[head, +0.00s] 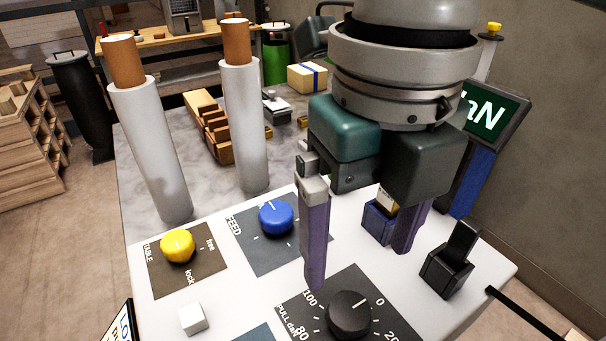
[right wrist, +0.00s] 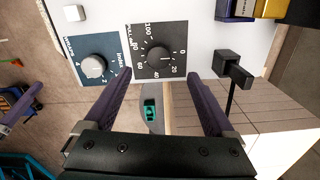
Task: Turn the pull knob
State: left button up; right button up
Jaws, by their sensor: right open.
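The pull knob (head: 349,313) is a round black knob on a dark plate marked "PULL daN", with numbers around it, at the lower middle of the head view. It also shows in the right wrist view (right wrist: 158,57). I cannot read its pointer surely. My right gripper (head: 358,267) is open and empty, its purple fingers pointing down above the panel, apart from the knob. In the right wrist view the knob lies just beyond the gap between the fingertips (right wrist: 160,78). A purple finger, apparently of my left gripper (right wrist: 22,105), shows at the left edge there.
A grey index knob (right wrist: 93,66) is beside the pull plate. A black lever switch (head: 451,262) stands right. Two white posts (head: 244,125) rise behind.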

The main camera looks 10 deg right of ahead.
aim_at(350, 310)
jog(key=f, duration=0.7)
jog(key=shift+s+f, duration=0.25)
jog(key=shift+s, duration=0.1)
jog(key=shift+w+f+b, duration=0.1)
jog(key=shift+f+b, duration=0.2)
jog(key=shift+f, duration=0.35)
pick_arm(q)
jog(key=shift+s+a+f, duration=0.1)
jog(key=shift+s+f, duration=0.15)
jog(key=shift+f, duration=0.1)
pick_arm(e)
jog(key=c, duration=1.4)
jog(key=shift+o, duration=0.2)
jog(key=shift+r, duration=0.1)
pick_arm(q)
jog(key=shift+r, duration=0.15)
